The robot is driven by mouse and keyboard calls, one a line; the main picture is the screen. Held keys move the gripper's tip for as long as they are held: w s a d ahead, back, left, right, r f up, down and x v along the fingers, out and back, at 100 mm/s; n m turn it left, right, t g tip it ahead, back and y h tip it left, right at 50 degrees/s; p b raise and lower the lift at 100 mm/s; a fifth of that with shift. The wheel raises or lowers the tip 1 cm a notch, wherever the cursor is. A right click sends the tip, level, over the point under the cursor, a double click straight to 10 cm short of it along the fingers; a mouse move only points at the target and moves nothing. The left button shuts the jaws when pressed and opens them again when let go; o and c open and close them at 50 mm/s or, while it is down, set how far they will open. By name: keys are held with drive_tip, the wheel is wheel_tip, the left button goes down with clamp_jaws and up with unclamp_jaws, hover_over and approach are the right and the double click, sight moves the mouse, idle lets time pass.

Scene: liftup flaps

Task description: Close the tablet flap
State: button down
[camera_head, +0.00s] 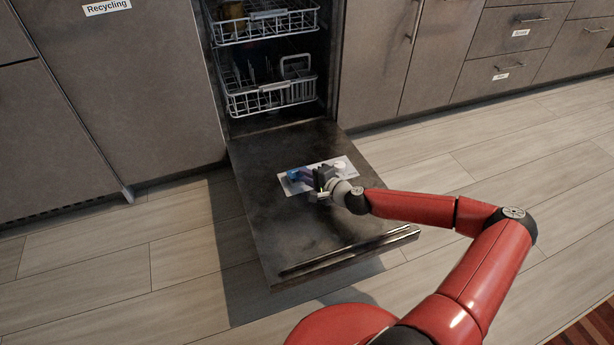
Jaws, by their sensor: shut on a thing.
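The dishwasher door (255,225) is folded down and lies open above the floor. A light dispenser panel (340,162) is set in the middle of its inner face. A small blue part (294,174), which looks like the tablet flap or its compartment, shows at the left of this panel. My gripper (314,182) is at the panel, just right of the blue part, and looks shut on the tablet flap. The fingers hide most of the flap, so its exact angle cannot be told.
The upper rack (268,27) and lower rack (270,97) are inside the dishwasher behind the door. A door handle (340,255) runs along the near edge. Cabinets (110,100) stand on both sides. The wooden floor (500,160) at right is clear.

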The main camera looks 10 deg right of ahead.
drive_tip(key=c, duration=1.4)
unclamp_jaws()
drive_tip(key=shift+c, duration=0.2)
drive_tip(key=shift+f, duration=0.1)
drive_tip(key=shift+g, duration=0.3)
